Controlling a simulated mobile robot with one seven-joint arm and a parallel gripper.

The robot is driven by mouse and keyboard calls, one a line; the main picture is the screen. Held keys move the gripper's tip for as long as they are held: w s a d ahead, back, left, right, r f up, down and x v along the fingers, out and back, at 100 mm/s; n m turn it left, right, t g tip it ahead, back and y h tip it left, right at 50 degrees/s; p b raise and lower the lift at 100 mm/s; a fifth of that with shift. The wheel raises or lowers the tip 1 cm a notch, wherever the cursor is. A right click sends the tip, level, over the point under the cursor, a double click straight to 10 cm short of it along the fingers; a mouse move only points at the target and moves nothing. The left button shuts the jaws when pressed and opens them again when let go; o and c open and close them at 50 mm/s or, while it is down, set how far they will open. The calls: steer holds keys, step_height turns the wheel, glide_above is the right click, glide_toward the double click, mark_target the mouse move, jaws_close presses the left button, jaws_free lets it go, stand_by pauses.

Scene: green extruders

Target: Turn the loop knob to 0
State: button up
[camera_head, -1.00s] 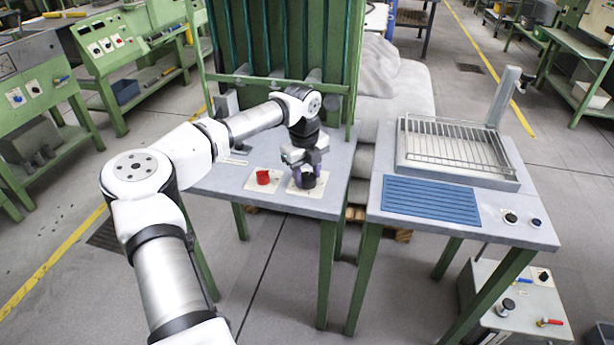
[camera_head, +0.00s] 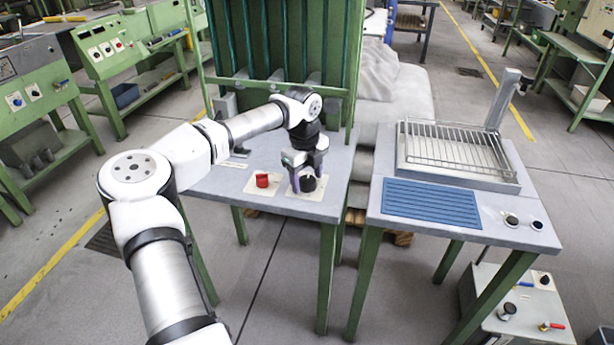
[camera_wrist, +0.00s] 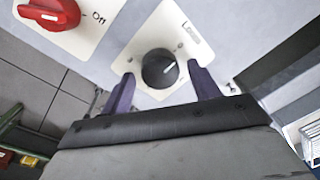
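A black round knob (camera_wrist: 159,68) with a white pointer line sits on a pale plate (camera_wrist: 146,37) in the wrist view. In the head view the black knob (camera_head: 308,183) is on the grey table under my gripper (camera_head: 308,176). My gripper is open in the wrist view (camera_wrist: 163,88), with one purple finger on each side of the knob. A gap shows between each finger and the knob. The knob's pointer slants toward the upper right in the wrist view.
A red knob (camera_wrist: 50,12) on a plate marked "Off" is beside it; it is also in the head view (camera_head: 262,180). Green machinery (camera_head: 280,50) stands behind the table. A second table with a wire rack (camera_head: 455,147) is at right, across a narrow gap.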

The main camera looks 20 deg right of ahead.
mark_target(304, 182)
step_height(304, 182, up, 14)
steer(key=b, duration=0.1)
steer(key=shift+s+a, duration=0.2)
steer(key=shift+a, duration=0.25)
steer(key=shift+f, duration=0.1)
stand_by(0.3)
